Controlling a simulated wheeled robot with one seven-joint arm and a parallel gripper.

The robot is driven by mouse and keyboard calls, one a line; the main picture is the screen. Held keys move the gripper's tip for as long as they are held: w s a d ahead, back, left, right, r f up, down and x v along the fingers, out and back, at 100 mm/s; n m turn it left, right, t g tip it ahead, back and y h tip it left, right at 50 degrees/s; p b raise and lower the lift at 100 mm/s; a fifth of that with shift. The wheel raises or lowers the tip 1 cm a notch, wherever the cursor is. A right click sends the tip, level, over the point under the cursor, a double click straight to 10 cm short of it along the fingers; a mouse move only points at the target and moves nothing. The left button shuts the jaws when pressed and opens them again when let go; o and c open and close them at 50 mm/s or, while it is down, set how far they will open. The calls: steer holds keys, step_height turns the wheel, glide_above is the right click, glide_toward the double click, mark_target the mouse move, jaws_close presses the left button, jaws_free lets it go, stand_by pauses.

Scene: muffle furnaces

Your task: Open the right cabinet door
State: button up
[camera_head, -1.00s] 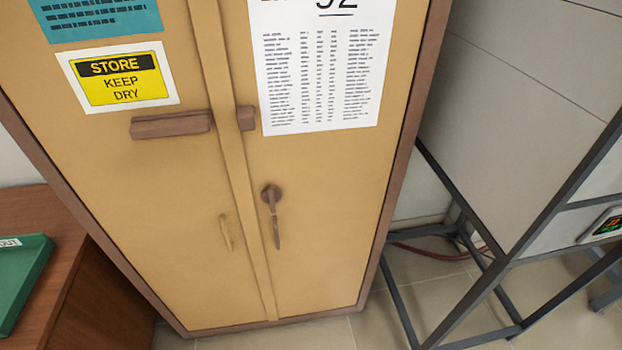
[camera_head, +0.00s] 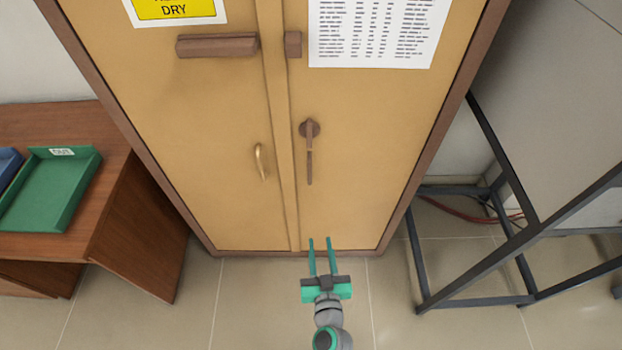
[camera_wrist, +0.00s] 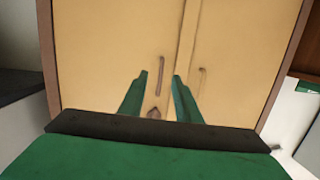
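The tan cabinet has two closed doors in a brown frame. The right door (camera_head: 370,150) carries a brown lever handle (camera_head: 309,165), hanging straight down from a round base near the middle seam. The left door (camera_head: 200,130) has a small curved brass handle (camera_head: 260,162). My gripper (camera_head: 320,239) is open and empty, low in front of the right door, below the lever. In the wrist view, my green fingers (camera_wrist: 160,75) are spread, and the lever handle (camera_wrist: 161,76) shows between and beyond them, apart from both. The doors appear upside down there.
A brown bar (camera_head: 217,46) and a small brown block (camera_head: 293,44) sit higher on the doors. A wooden desk (camera_head: 125,215) with a green tray (camera_head: 50,190) stands at left. A dark metal frame (camera_head: 515,235) stands at right. The tiled floor between is clear.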

steer(key=n+t+y, duration=0.1)
steer(key=y, duration=0.1)
glide_toward(310, 174)
steer(key=w, duration=0.2)
steer(key=w+a, duration=0.1)
steer(key=w, duration=0.5)
steer(key=shift+a+f, duration=0.25)
jaws_close()
